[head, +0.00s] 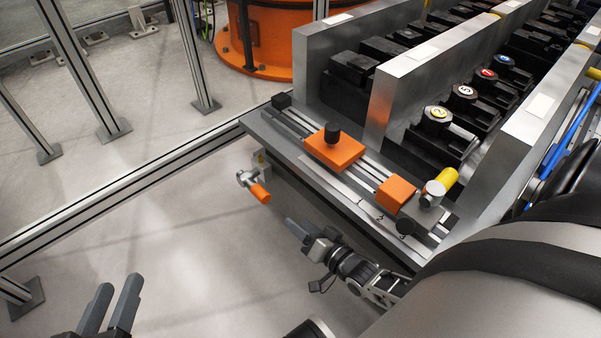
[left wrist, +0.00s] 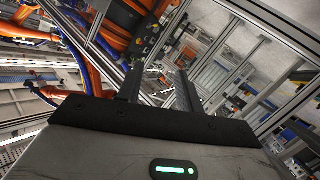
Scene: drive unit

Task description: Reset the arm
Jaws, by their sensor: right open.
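My left gripper (head: 114,300) is at the lower left of the head view, over bare floor. Its two dark fingers stand apart with nothing between them. The same gripper (left wrist: 158,88) shows in the left wrist view, its fingers apart and empty. My right gripper (head: 302,236) is near the middle of the head view, in front of the metal drive unit (head: 270,128) and below its front edge. It is open and I see nothing held in it, though its fingers overlap from this angle.
A lever with an orange handle (head: 259,193) sticks out from the unit's front, above and left of my right gripper. Orange blocks (head: 336,150) and a yellow-tipped knob (head: 440,184) sit on the front ledge. An aluminium rail (head: 130,181) crosses the left.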

